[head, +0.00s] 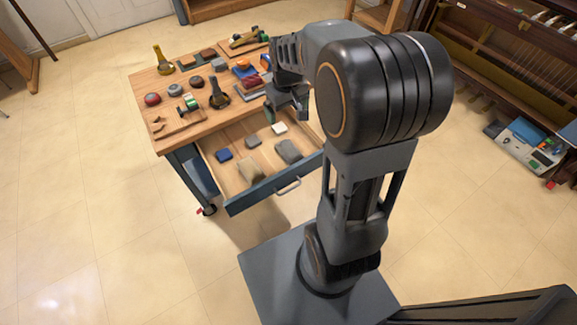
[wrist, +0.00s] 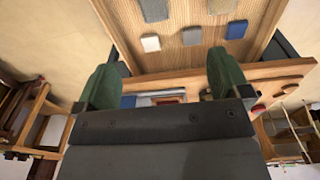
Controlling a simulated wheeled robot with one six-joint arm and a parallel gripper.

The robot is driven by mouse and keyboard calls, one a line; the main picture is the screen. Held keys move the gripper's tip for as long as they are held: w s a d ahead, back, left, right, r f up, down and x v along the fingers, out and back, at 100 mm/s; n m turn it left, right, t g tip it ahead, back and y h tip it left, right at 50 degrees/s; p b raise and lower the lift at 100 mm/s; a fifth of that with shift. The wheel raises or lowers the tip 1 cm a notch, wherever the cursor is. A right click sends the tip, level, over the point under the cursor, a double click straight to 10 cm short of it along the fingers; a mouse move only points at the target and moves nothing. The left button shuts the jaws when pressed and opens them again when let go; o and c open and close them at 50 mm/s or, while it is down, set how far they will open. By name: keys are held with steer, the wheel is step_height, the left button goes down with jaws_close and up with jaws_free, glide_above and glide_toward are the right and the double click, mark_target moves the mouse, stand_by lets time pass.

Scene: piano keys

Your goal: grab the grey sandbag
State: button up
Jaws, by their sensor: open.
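The grey sandbag (head: 288,150) lies in the open drawer (head: 231,182), near its right side in the head view. In the wrist view the grey sandbag (wrist: 153,10) is at the top edge, partly cut off. My gripper (head: 287,113) is above the table's drawer-side edge, behind the sandbag and apart from it. In the wrist view its two green fingers stand wide apart, with nothing held between them (wrist: 165,78).
The drawer also holds a tan bag (head: 251,170), a blue block (head: 224,155), a small grey block (head: 252,141) and a white block (head: 278,128). The wooden tabletop (head: 145,88) carries many small items. An opened piano (head: 510,55) stands at right.

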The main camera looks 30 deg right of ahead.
steer(key=b, duration=0.4)
glide_above(289, 147)
step_height(289, 147, down, 10)
steer(key=shift+g, duration=0.4)
steer(key=f+b, duration=0.1)
steer(key=f, duration=0.1)
steer(key=f+b, duration=0.1)
steer(key=f, duration=0.3)
steer(key=shift+w+d+f+b, duration=0.25)
steer(key=shift+d+f+b, duration=0.15)
steer(key=shift+s+a+f+b, duration=0.2)
steer(key=shift+f+b, duration=0.65)
steer(key=shift+f, duration=0.85)
steer(key=shift+s+a+f+b, duration=0.15)
steer(key=shift+f+b, duration=0.7)
steer(key=shift+f, duration=0.8)
steer(key=shift+w, duration=0.1)
steer(key=c, duration=1.1)
steer(key=shift+r, duration=0.1)
steer(key=shift+c, duration=0.6)
steer(key=shift+r, duration=0.1)
